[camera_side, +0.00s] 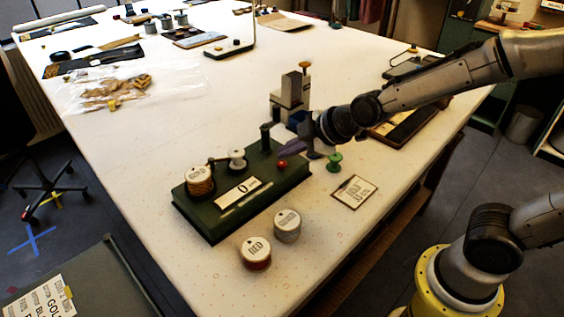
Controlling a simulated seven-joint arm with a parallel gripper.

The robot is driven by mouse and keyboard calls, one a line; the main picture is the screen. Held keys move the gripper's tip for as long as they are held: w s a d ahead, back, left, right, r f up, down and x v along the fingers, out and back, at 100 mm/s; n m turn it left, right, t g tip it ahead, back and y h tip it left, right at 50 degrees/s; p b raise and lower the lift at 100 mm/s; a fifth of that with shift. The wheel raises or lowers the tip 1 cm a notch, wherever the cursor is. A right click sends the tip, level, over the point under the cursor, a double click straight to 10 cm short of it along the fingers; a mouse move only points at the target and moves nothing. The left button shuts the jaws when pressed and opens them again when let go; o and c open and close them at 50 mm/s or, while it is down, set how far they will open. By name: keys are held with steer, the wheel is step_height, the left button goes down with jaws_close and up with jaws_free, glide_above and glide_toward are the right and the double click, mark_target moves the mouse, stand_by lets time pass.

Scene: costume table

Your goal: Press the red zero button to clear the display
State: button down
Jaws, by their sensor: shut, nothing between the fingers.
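The red zero button (282,164) is a small red knob on the right part of the green box-shaped device (218,221). The device's white display (237,191) sits on its front part and seems to show a 0. My gripper (281,152) comes in from the right and is shut and empty. Its fingertips are just above and beside the red button; I cannot tell whether they touch it.
A labelled spool (199,181) and a white spool (237,159) stand on the device. Two more labelled spools (287,226) (255,252) stand in front. A green spool (334,162) and a small card (354,191) lie to the right. A stacked block device (291,90) stands behind.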

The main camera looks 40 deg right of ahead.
steer(key=shift+r, duration=0.2)
steer(key=shift+r, duration=2.4)
steer(key=shift+d, duration=0.1)
steer(key=s+d+r+m+t+h, duration=0.1)
steer(key=s+d+r+m, duration=0.3)
steer(key=s+r, duration=0.45)
steer(key=s+d+f+m+g, duration=0.1)
steer(key=s+f+m+g, duration=0.1)
steer(key=s, duration=0.6)
steer(key=s+d+f+m+g+h, duration=0.1)
steer(key=s+f+m, duration=0.3)
steer(key=s, duration=0.4)
steer(key=shift+d+f+m+g, duration=0.3)
steer(key=shift+d+m+g, duration=0.4)
steer(key=shift+d, duration=0.05)
